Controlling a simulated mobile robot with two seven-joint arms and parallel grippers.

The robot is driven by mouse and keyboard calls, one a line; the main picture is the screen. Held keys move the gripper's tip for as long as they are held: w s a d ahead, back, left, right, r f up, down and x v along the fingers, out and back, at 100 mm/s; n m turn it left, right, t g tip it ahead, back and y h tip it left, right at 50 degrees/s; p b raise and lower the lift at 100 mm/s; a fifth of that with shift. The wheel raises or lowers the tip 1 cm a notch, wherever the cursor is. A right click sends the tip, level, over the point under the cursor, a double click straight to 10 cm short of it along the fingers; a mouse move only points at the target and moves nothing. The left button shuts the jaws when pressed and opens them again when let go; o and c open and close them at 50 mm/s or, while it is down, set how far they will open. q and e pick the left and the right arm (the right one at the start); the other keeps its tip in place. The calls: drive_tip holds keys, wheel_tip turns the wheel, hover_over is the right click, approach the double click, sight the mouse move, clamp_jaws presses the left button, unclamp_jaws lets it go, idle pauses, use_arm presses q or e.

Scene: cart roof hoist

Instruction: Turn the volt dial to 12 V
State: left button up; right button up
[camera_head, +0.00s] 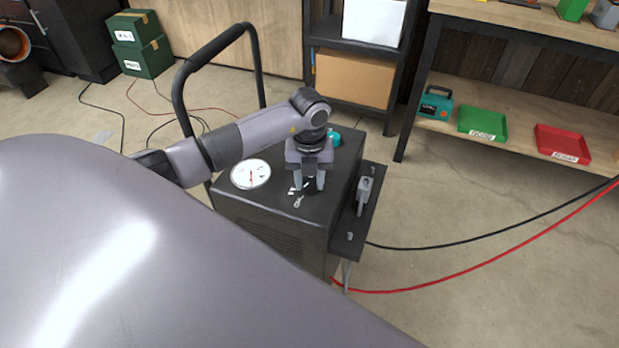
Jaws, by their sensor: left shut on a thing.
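The dark charger box (270,215) stands on the floor with a round white gauge (251,174) on its top, its needle red. My left gripper (308,185) points down at the top of the box, right of the gauge. It is shut on a small dark knob, which I take to be the volt dial (309,187); the fingers hide most of it. White marks and a small silver piece (298,201) show beside the fingers. The dial's setting cannot be read. My right gripper is not in view.
A black handle (211,52) rises behind the box. A side shelf on its right holds a grey clamp (363,194). A teal thing (334,138) sits behind my gripper. Black and red cables (480,266) cross the floor at right. A bench (520,110) holds green and red trays.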

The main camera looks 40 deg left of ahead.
use_arm(q)
drive_tip(key=m+b, duration=0.1)
drive_tip(key=m, duration=0.3)
drive_tip(key=shift+a, duration=0.1)
drive_tip(key=m+b, duration=0.1)
drive_tip(key=m, duration=0.4)
drive_tip(key=shift+b, duration=0.3)
drive_tip(key=m+b, duration=0.1)
drive_tip(key=m, duration=0.2)
drive_tip(key=shift+m, duration=0.3)
drive_tip(key=shift+m+b, duration=0.65)
drive_tip(key=shift+m, duration=0.55)
drive_tip(key=shift+m+b, duration=0.45)
drive_tip(key=shift+m, duration=0.95)
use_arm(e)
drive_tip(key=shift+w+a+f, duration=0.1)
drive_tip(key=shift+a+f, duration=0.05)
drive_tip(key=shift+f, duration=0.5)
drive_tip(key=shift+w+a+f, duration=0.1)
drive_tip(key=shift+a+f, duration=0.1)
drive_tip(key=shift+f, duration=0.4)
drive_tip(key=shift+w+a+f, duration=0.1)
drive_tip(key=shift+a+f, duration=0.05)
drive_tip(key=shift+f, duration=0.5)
use_arm(q)
drive_tip(key=o, duration=1)
drive_tip(key=shift+o, duration=0.2)
